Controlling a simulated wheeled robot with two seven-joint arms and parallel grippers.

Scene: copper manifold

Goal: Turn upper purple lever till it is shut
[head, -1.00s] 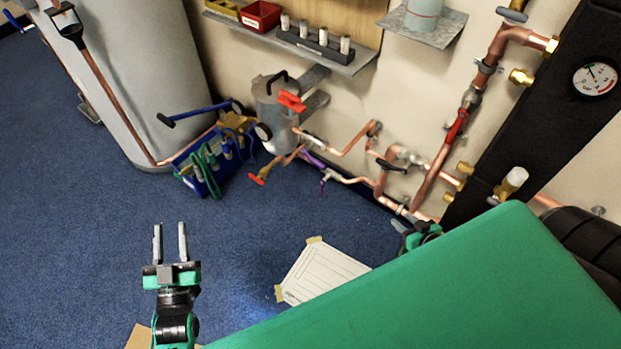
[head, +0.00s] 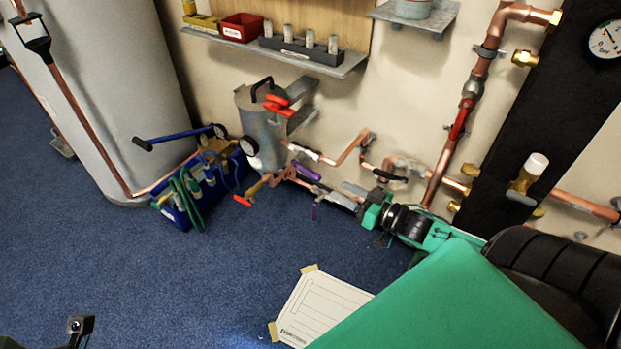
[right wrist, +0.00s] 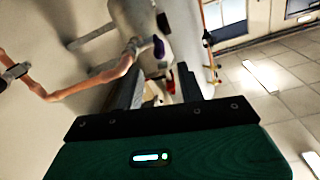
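The upper purple lever (head: 306,172) sits on the low copper pipework at the wall, below the grey canister. I cannot tell which purple lever that is. Only a dark piece of my left arm shows at the bottom left; its fingers are out of view.
A grey canister (head: 262,125) with red handles is above the levers. An orange-red handle (head: 243,201) and a blue tool tote (head: 190,205) lie to the left. A black panel (head: 530,130) stands at the right. The blue floor in front is clear, apart from a taped sheet (head: 322,308).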

